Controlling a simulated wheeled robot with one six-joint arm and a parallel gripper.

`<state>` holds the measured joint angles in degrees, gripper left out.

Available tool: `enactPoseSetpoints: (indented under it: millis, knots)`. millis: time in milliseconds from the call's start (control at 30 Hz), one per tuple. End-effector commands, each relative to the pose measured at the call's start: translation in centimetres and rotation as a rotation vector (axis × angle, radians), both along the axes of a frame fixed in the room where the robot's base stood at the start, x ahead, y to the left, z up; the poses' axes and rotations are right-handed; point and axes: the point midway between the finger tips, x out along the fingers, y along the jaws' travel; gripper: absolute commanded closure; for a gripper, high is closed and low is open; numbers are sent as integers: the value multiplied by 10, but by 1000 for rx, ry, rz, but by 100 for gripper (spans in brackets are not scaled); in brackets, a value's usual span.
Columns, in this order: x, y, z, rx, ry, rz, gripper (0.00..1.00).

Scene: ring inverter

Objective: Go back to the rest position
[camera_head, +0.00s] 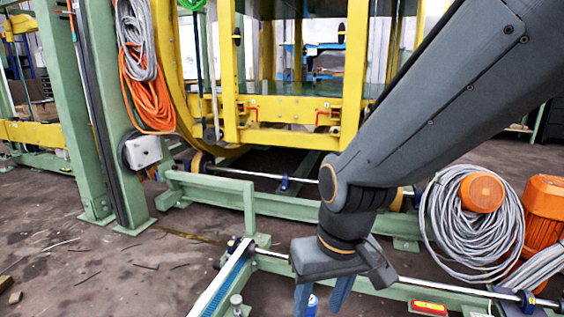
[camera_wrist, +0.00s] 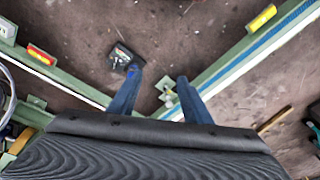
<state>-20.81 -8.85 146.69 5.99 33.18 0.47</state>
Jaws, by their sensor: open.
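My gripper (camera_head: 322,300) hangs from my arm in the lower middle of the head view, above the green floor frame. Its two blue fingers are apart, and their lower ends are cut off by the picture edge. A small blue and white item (camera_head: 312,304) shows between the fingers, seemingly behind them. In the wrist view, my gripper (camera_wrist: 157,80) is open, with nothing held between the fingers. A dark item (camera_wrist: 121,56) lies on the floor beyond the left fingertip; I cannot tell what it is.
The yellow ring inverter (camera_head: 290,108) stands behind on green beams (camera_head: 290,214). A green post (camera_head: 95,130) with orange and grey cables (camera_head: 148,95) is at left. Coiled grey cable (camera_head: 468,235) and an orange motor (camera_head: 545,205) are at right. A red-yellow item (camera_head: 428,308) lies on the front beam.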

Motion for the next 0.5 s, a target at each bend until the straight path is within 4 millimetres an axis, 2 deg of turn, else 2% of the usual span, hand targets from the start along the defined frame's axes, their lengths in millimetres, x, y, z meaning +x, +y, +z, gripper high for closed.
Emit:
enactPoseSetpoints:
  millis: [33,200,500]
  knots:
    - [-10,13,5,7,7,36,56]
    - [-37,41,16,22,37,115,56]
    - [-77,70,31,37,80,222,56]
